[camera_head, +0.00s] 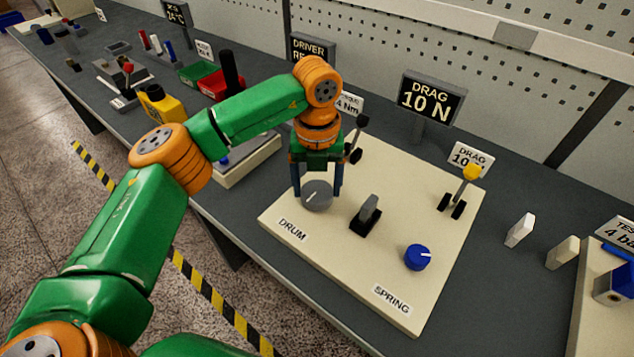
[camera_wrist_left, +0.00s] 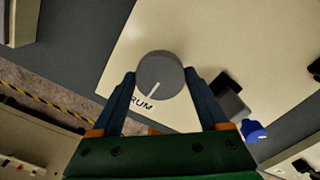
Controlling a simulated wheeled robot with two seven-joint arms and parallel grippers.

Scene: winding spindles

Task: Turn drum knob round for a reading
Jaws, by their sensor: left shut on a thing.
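The grey drum knob (camera_head: 317,195) sits on the cream board (camera_head: 290,260) beside the DRUM label. It is round with a white pointer line. My left gripper (camera_head: 317,188) comes down over it with a finger on each side, shut on the knob. In the left wrist view the knob (camera_wrist_left: 160,75) lies between the fingertips, and its white line points down and slightly left, toward the partly covered label. The black sign (camera_head: 431,97) behind the board reads DRAG 10 N. My right gripper is not in view.
On the same board are a dark grey lever (camera_head: 369,213), a blue spring knob (camera_head: 418,257) and a yellow-topped lever (camera_head: 470,174). Two small pale blocks (camera_head: 520,230) stand to the right.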

